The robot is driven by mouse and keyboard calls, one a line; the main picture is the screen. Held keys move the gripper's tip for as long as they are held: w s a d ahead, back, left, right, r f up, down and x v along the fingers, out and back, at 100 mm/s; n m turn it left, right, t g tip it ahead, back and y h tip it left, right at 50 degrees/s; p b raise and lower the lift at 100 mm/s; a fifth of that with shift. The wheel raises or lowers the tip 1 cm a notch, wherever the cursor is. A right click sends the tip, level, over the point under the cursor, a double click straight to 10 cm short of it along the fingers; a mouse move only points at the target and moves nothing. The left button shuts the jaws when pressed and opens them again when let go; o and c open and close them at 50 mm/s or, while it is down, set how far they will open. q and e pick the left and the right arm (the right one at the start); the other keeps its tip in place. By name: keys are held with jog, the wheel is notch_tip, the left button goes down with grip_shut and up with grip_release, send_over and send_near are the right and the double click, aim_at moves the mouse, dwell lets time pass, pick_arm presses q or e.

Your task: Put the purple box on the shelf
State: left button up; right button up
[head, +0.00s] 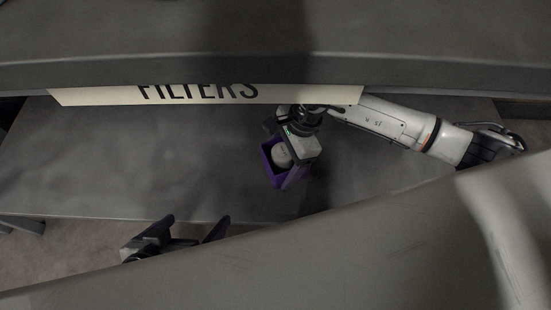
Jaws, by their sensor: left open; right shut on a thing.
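The purple box (272,174) is in the middle of the head view, over the grey lower shelf surface (120,165). It looks open at the top, with a pale rounded thing inside. My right gripper (293,158) is shut on the purple box from above; its fingers hide part of the box. I cannot tell whether the box touches the surface. My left gripper (180,238) is open and empty near the front edge of that surface, lower left, partly hidden behind a large grey panel.
A grey upper shelf (420,40) spans the top, with a "FILTERS" sign (85,95) hanging from its front edge, close to my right wrist. A large grey slanted panel (330,255) fills the lower right. The lower surface left of the box is clear.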

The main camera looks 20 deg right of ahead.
jog(key=shift+w+f+b, duration=0.2)
jog(key=shift+f+b, duration=0.05)
jog(key=shift+f, duration=0.2)
jog(key=shift+w+f+b, duration=0.2)
jog(key=shift+f, duration=0.25)
notch_tip(320, 180, down, 4)
jog(key=shift+s+b, duration=0.1)
jog(key=shift+b, duration=0.6)
notch_tip(320, 180, down, 4)
jog(key=shift+r+b, duration=0.1)
jog(key=shift+b, duration=0.65)
jog(key=shift+f, duration=0.2)
pick_arm(q)
jog(key=shift+w+d+r+h, duration=0.3)
jog(key=shift+w+d, duration=0.1)
jog(key=shift+d, duration=0.15)
jog(key=shift+w+d+r+h, duration=0.3)
jog(key=shift+w+d, duration=0.05)
jog(key=shift+d, duration=0.2)
pick_arm(e)
jog(key=shift+r, duration=0.1)
jog(key=shift+f, duration=0.2)
jog(key=o, duration=1.1)
